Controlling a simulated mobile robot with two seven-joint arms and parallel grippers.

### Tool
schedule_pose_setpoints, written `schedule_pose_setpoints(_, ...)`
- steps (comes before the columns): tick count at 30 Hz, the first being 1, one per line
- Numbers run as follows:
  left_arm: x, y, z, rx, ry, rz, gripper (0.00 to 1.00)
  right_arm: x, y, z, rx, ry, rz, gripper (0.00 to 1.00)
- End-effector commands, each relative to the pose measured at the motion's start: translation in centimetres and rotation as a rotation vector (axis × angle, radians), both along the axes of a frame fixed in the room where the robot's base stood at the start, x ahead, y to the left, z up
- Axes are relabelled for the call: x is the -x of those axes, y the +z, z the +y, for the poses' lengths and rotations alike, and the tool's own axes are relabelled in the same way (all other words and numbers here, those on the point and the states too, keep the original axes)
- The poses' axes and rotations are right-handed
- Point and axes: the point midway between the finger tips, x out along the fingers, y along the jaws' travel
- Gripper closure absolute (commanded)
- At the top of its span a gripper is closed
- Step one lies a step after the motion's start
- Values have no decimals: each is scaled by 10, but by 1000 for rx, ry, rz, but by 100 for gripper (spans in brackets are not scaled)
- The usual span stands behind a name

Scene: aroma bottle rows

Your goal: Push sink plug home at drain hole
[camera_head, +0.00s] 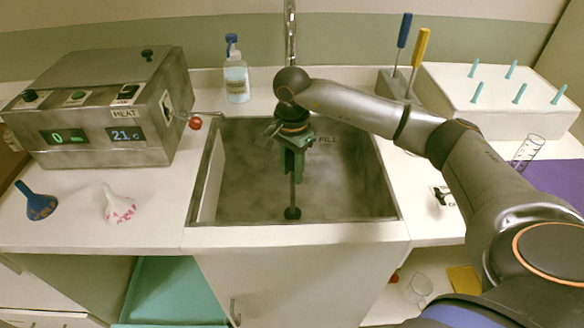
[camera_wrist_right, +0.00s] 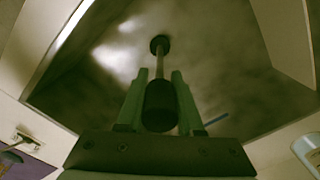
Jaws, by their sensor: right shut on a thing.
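The sink plug (camera_head: 292,213) is a thin upright rod with a dark round foot at the bottom of the grey sink (camera_head: 345,180). My right gripper (camera_head: 293,172) is above it inside the sink, pointing down, with its green fingers shut on the top of the rod. In the right wrist view the fingers (camera_wrist_right: 161,92) close around the plug's dark grip (camera_wrist_right: 159,108), and its round foot (camera_wrist_right: 159,44) is farther away. The drain hole is not distinguishable from the dark foot, so I cannot tell how deep the plug sits. My left gripper is out of view.
A heater box (camera_head: 100,110) with a red-knobbed lever (camera_head: 195,123) stands left of the sink. A blue-capped bottle (camera_head: 236,80) is behind it. Two funnels (camera_head: 38,204) lie at the left. A pegged white block (camera_head: 500,95) and a screwdriver holder (camera_head: 393,84) are at the right.

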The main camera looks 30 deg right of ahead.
Motion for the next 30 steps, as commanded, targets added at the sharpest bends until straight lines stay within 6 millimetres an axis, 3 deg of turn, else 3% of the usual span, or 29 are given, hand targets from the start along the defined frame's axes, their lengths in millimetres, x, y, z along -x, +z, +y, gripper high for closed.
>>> schedule_pose_setpoints(25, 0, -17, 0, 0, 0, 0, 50, 0, -22, 0, 0, -1, -1, 100)
schedule_pose_setpoints(26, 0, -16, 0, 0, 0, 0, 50, 0, -21, 0, 0, -1, -1, 61)
schedule_pose_setpoints(30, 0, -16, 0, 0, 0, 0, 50, 0, -21, 0, 0, -1, -1, 45)
